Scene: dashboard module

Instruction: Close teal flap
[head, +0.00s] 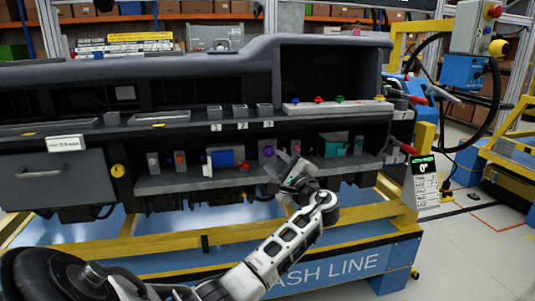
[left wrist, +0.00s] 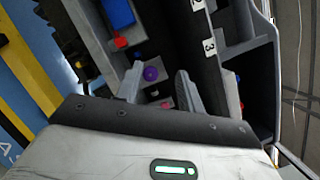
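A small teal part (head: 358,144), which looks like the teal flap, is on the lower shelf of the dashboard module (head: 60,178), right of centre in the head view. A grey plate stands beside it; how far the flap is open is too small to tell. My left gripper (head: 291,168) is in front of the lower shelf, left of the teal part and apart from it. In the left wrist view its two fingers (left wrist: 160,76) stand apart with nothing held between them. The teal part is not seen there. My right gripper is not in view.
The purple knob (left wrist: 151,73) shows behind my fingers in the left wrist view. Coloured buttons (head: 340,99) line the upper ledge.

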